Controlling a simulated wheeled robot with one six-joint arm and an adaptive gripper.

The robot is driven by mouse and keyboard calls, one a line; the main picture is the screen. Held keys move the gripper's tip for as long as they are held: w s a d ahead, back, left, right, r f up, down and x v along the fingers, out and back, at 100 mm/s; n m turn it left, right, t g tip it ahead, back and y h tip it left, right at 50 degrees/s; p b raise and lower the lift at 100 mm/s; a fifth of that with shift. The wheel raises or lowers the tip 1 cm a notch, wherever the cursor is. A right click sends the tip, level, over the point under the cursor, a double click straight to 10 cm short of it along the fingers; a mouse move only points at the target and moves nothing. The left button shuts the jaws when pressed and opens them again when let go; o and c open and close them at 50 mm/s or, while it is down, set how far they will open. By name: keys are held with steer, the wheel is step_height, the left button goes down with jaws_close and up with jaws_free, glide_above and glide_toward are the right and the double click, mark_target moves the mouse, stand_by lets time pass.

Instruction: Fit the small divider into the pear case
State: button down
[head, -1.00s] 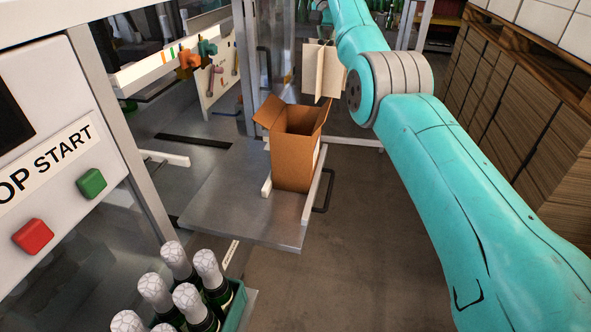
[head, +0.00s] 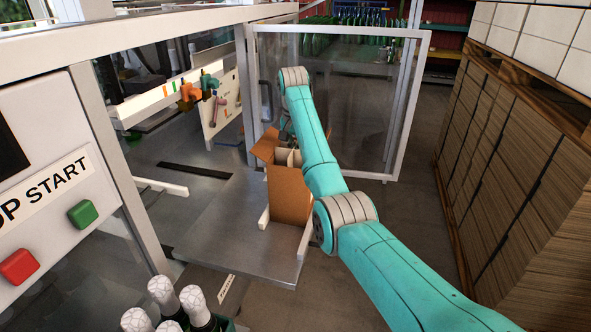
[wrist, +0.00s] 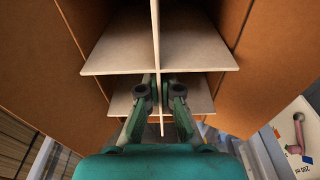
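The open brown cardboard case (head: 290,198) stands upright on the metal shelf (head: 225,215), its flaps up. The pale cross-shaped divider (head: 283,157) shows in the case's mouth, partly hidden by the flaps and my arm. In the wrist view the divider (wrist: 190,52) lies between brown cardboard sides of the case (wrist: 262,65). My gripper (wrist: 159,88) is shut on the divider's middle panel, one finger on each side. In the head view my gripper is mostly hidden behind the case and my arm. How deep the divider sits is hard to tell.
A clear framed guard panel (head: 345,100) stands behind my arm. Stacked cardboard (head: 530,180) is on the right. Foil-topped bottles (head: 165,295) stand at the bottom left.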

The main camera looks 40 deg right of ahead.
step_height(320, 180, down, 8)
steer(key=shift+r, duration=0.15)
stand_by(0.3)
steer(key=shift+d+f, duration=0.1)
steer(key=shift+f, duration=0.5)
steer(key=c, duration=1.3)
jaws_free()
steer(key=r, duration=0.8)
steer(key=s+a+r, duration=0.1)
steer(key=r, duration=0.4)
